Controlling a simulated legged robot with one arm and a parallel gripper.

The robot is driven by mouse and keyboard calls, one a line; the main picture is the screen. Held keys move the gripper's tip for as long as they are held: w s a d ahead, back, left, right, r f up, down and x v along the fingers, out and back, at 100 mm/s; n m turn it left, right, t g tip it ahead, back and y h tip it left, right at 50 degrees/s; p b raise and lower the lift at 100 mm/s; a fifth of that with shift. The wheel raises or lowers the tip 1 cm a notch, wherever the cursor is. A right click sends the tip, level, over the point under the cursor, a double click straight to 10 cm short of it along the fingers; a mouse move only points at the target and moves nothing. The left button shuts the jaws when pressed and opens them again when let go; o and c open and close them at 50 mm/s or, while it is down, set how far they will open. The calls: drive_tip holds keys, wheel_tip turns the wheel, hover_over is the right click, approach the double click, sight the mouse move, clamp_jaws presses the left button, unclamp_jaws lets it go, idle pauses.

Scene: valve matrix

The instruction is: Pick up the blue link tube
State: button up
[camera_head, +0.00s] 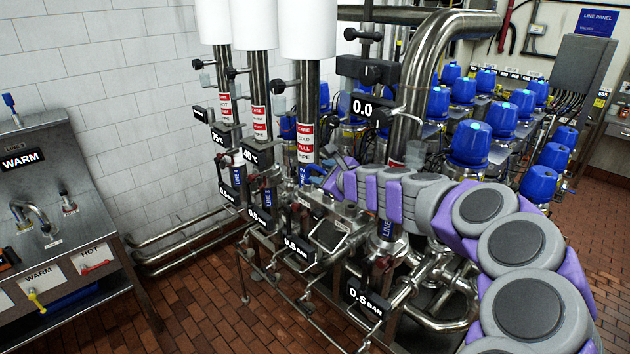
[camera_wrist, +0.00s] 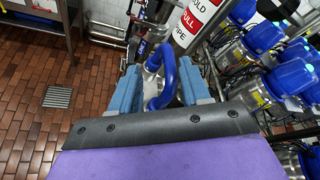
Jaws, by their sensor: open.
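The blue link tube (camera_wrist: 167,72) is a bent, glossy blue tube in the middle of the wrist view. It arches up from a steel fitting, and its near end comes down close to the gripper's dark front edge. My gripper (camera_wrist: 159,67) is open, with one light-blue finger on each side of the tube. Gaps show between fingers and tube, and I see no clear contact. In the head view the tube (camera_head: 314,171) is a small blue shape just left of the end of my arm, partly hidden; the fingers are hard to make out there.
Steel vertical pipes with red-and-white labels (camera_head: 305,137) stand behind the tube. Blue-capped valves (camera_head: 470,142) crowd the right. A sink bench (camera_head: 60,215) stands at the left, with open brick floor (camera_head: 215,310) between it and the pipework.

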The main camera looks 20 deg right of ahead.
sight(318, 170)
drive_tip(key=w, duration=0.2)
drive_tip(key=w+d+f, duration=0.1)
drive_tip(key=shift+w+f, duration=0.1)
drive_tip(key=shift+w, duration=0.25)
drive_tip(key=shift+w+d+f, duration=0.1)
drive_tip(key=shift+w+d, duration=0.25)
drive_tip(key=shift+a, duration=0.5)
drive_tip(key=shift+c, duration=0.2)
drive_tip(key=shift+a, duration=0.25)
drive_tip(key=c, duration=0.3)
drive_tip(key=shift+d, duration=0.1)
drive_tip(key=c, duration=0.3)
drive_tip(key=shift+d, duration=0.4)
clamp_jaws()
